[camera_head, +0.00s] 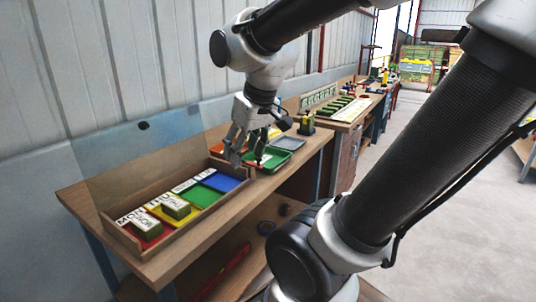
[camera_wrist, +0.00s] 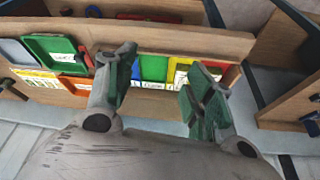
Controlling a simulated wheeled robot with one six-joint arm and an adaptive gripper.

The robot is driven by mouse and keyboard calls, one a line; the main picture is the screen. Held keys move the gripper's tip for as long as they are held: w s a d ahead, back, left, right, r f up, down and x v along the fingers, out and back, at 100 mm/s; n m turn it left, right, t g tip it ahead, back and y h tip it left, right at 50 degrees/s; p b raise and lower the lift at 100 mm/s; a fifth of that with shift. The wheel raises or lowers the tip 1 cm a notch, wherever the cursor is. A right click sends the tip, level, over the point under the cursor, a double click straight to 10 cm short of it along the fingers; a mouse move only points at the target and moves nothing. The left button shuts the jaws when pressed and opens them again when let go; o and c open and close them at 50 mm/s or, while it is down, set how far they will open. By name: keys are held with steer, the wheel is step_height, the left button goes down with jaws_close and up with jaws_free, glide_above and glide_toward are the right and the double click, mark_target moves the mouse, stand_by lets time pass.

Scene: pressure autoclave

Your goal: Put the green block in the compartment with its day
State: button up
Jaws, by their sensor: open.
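A wooden tray (camera_head: 200,213) on the bench has a row of red (camera_head: 160,241), yellow (camera_head: 190,215), green (camera_head: 204,196) and blue (camera_head: 222,182) compartments, with day labels along the back. My gripper (camera_head: 241,150) is open, pointing down above the tray's far end. In the wrist view its fingers (camera_wrist: 163,82) are spread and nothing shows held; the right finger hides part of the compartments.
A separate green tray (camera_head: 272,160) with a small white patch lies past the wooden tray; it also shows in the wrist view (camera_wrist: 45,42). A grey tray (camera_head: 288,143) lies behind it. The wall is close behind the bench; open floor lies to the right.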

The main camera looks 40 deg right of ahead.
steer(key=s+d, duration=0.2)
steer(key=s, duration=0.4)
steer(key=shift+s+r+m, duration=0.3)
steer(key=shift+s+m, duration=0.1)
stand_by(0.6)
